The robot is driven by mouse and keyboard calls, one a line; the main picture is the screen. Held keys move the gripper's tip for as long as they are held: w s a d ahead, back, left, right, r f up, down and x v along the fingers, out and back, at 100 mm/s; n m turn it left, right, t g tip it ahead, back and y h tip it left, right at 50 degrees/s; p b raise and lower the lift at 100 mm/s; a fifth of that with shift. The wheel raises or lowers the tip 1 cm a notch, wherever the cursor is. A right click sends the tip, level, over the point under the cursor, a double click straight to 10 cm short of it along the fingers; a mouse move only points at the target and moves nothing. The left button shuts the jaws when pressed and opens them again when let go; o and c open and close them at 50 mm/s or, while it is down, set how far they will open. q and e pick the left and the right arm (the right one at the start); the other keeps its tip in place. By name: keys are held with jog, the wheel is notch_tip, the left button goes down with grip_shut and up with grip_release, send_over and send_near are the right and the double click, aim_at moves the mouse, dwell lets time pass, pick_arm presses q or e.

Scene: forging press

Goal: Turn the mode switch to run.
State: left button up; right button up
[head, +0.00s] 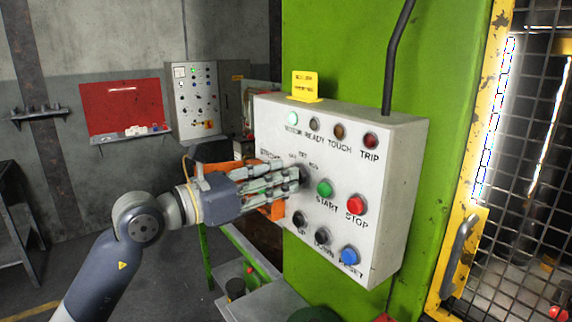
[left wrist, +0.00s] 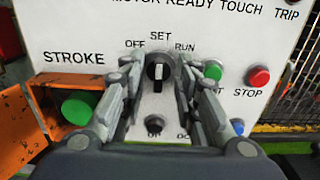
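The mode switch (left wrist: 158,71) is a black knob with a white mark, under the labels OFF, SET and RUN. In the left wrist view its mark stands upright, toward SET. In the head view the knob (head: 305,175) is partly hidden behind my fingers. My left gripper (head: 296,180) is at the panel, its fingertips on either side of the knob in the left wrist view (left wrist: 158,66). The fingers look open, with a narrow gap to the knob; I cannot tell whether either touches it. My right gripper is not in view.
The white control panel (head: 385,200) has a green START button (head: 324,188), a red STOP button (head: 356,204) and a blue RESET button (head: 349,255) close by.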

pick_arm(q)
jog(key=shift+x, duration=1.05)
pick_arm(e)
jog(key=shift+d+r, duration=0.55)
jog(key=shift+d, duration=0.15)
pick_arm(q)
jog(key=shift+w, duration=0.1)
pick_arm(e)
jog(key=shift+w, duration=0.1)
pick_arm(q)
jog(key=shift+a, duration=0.1)
grip_shut()
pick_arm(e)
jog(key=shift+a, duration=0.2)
